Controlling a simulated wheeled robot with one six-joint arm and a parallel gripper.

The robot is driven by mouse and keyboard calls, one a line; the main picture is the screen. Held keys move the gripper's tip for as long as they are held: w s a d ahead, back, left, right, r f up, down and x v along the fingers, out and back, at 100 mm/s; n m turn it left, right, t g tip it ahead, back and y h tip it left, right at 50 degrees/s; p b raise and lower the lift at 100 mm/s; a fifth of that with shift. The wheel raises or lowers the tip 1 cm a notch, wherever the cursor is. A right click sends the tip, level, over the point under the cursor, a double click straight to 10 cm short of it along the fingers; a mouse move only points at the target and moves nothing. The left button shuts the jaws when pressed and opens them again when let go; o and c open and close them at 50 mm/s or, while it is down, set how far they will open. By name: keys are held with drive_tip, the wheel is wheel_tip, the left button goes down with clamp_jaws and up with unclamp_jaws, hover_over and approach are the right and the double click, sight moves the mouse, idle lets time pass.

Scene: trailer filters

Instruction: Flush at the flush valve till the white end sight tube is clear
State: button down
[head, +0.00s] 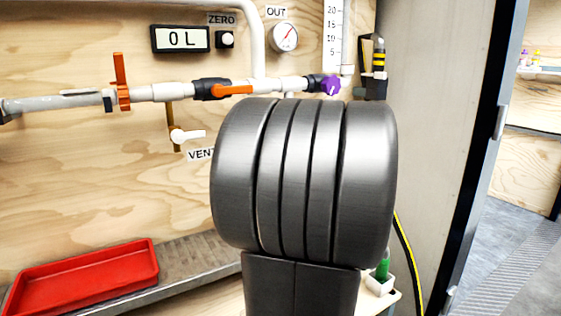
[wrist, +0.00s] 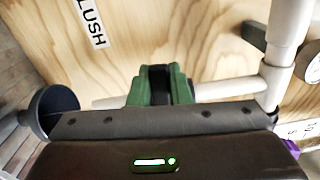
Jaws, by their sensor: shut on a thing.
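My gripper (wrist: 160,85) shows in the wrist view as green fingers with a dark part between them. It is shut at the white pipe (wrist: 228,88), by a FLUSH label (wrist: 91,22). What it holds is mostly hidden; by its place it seems to be the flush valve. In the head view my own dark arm hides the gripper and the valve. A clear tube with a printed scale (head: 335,40) stands at the top of the head view. I cannot tell which tube is the white end sight tube, or whether its water is clear.
An orange-handled valve (head: 232,90), a purple knob (head: 330,85) and a vent valve (head: 186,134) sit along the pipework. A display (head: 181,39) reads 0 L beside a gauge (head: 285,37). A red tray (head: 85,276) lies low left. A dark funnel-like cup (wrist: 52,108) is left.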

drive_tip(key=shift+f+n+b, duration=0.45)
drive_tip(key=shift+n+b, duration=0.05)
drive_tip(key=shift+b, duration=0.25)
drive_tip(key=c, duration=1.3)
unclamp_jaws()
drive_tip(key=shift+c, duration=0.2)
drive_tip(key=shift+r, duration=0.1)
drive_tip(key=p+v, duration=0.2)
drive_tip(key=v, duration=1.1)
drive_tip(key=shift+s+d, duration=0.25)
drive_tip(key=shift+s, duration=0.1)
